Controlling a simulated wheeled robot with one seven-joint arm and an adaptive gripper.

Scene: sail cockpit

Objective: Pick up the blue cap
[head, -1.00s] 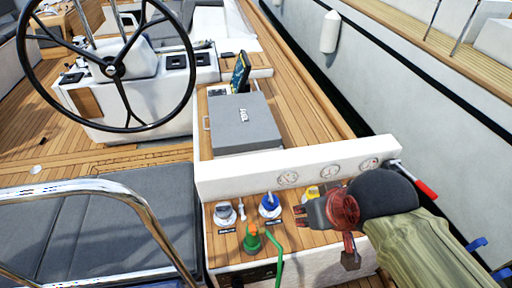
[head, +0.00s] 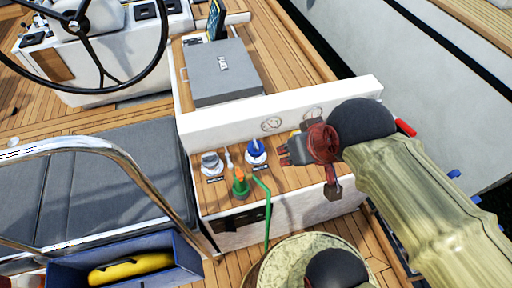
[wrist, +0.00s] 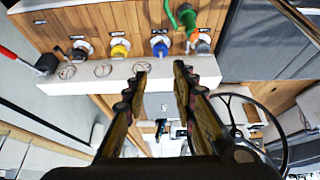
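The blue cap (head: 256,147) sits upright on a white-rimmed deck fitting on the wooden console top (head: 215,192). It also shows in the wrist view (wrist: 160,43), beyond the gap between the fingers. My gripper (head: 285,152) is just right of the cap in the head view. In the wrist view my gripper (wrist: 159,68) has its two fingers apart with nothing held between them. The fingertips overlap the white panel's edge there and look apart from the cap.
A blue box (head: 75,277) holds something yellow at lower left.

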